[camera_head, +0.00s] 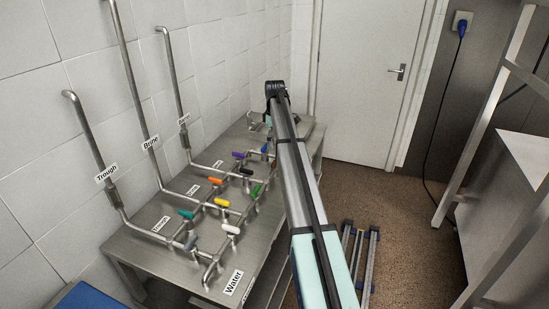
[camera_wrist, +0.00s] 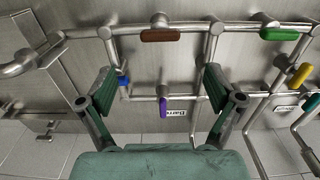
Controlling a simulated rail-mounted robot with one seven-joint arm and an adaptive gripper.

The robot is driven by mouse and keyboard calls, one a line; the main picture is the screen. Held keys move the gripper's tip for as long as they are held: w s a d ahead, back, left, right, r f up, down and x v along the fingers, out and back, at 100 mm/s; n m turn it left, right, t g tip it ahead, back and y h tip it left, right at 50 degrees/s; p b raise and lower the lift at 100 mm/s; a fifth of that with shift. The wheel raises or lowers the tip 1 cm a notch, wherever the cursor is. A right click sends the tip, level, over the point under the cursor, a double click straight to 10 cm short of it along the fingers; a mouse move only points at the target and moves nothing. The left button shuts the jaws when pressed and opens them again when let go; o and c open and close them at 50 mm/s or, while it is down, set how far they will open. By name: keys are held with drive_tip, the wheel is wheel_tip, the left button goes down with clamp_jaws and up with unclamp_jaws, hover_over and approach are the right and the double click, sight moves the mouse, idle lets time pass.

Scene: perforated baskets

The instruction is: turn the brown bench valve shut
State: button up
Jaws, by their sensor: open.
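The brown valve handle (camera_wrist: 161,36) shows at the top centre of the wrist view. It lies along the horizontal pipe (camera_wrist: 120,29), roughly parallel to it. My gripper (camera_wrist: 160,88) is open and empty, its two green-padded fingers spread wide. The brown handle appears beyond the fingertips, between them from side to side and not touched. In the head view I cannot make out the brown handle; my arm covers the far part of the steel bench (camera_head: 140,252), and the gripper's fingers are not clear there.
Near the brown handle are a blue handle (camera_wrist: 123,82), a purple one (camera_wrist: 163,107), a green one (camera_wrist: 279,34) and a yellow one (camera_wrist: 300,74). Pipes run between them. Tall pipes (camera_head: 130,70) rise along the tiled wall. A door (camera_head: 362,80) stands behind the bench.

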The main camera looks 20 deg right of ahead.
sight(275, 163)
wheel_tip(275, 163, down, 10)
drive_tip(key=p, duration=0.2)
drive_tip(key=shift+p, duration=0.35)
drive_tip(key=shift+r, duration=0.1)
drive_tip(key=c, duration=1.1)
